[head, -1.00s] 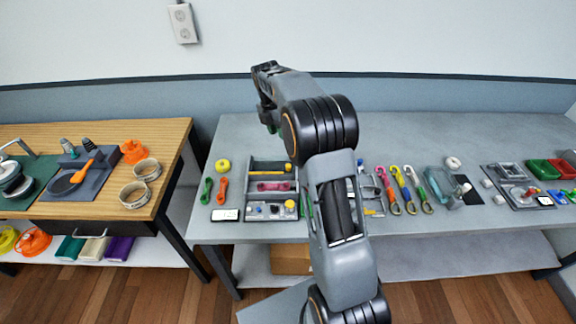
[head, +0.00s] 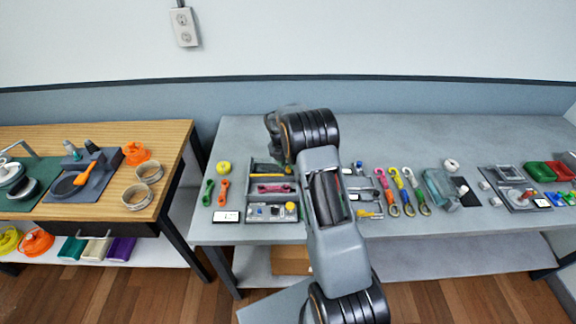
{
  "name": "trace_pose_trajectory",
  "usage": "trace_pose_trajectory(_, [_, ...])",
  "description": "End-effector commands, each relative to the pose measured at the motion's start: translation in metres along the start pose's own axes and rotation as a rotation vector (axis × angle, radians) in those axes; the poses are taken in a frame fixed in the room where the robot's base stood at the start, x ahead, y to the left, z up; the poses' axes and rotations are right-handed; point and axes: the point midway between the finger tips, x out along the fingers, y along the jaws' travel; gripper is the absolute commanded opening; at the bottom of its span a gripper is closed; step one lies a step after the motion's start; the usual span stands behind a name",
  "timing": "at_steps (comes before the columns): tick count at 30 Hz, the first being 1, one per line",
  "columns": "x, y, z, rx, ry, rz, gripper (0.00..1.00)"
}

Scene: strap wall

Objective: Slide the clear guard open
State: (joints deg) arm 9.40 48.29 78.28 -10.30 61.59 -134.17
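A grey panel unit (head: 251,200) stands on the long grey table. A pinkish see-through piece (head: 270,188) lies across its middle and may be the clear guard; at this size I cannot be sure. A front strip with a blue knob and a yellow knob (head: 291,207) is below it. My gripper (head: 275,135) is at the end of my arm, above and behind the panel's back edge. My wrist and forearm mostly hide its fingers, so I cannot see whether they are open or whether they touch anything.
Green and red handles (head: 223,192) and a yellow ring (head: 223,168) lie left of the panel. Coloured hooks (head: 403,190) and a teal see-through block (head: 440,188) are on the right. My forearm covers the table just right of the panel. The table's back is clear.

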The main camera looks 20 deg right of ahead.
Motion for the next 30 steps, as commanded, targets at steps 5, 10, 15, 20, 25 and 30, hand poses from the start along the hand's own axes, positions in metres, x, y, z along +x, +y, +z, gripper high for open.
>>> trace_pose_trajectory(5, [0.015,0.0,0.0,0.0,0.0,-0.001,0.35])
trace_pose_trajectory(10, [0.02,0.0,0.0,0.0,0.0,0.0,0.35])
trace_pose_trajectory(15, [0.021,0.0,0.0,0.0,0.0,0.0,0.35])
trace_pose_trajectory(20, [0.021,0.0,0.0,0.0,0.0,0.0,0.27])
trace_pose_trajectory(25, [0.02,0.0,0.0,0.0,0.0,0.0,0.11])
trace_pose_trajectory(30, [0.02,0.0,0.0,0.0,0.0,0.001,0.0])
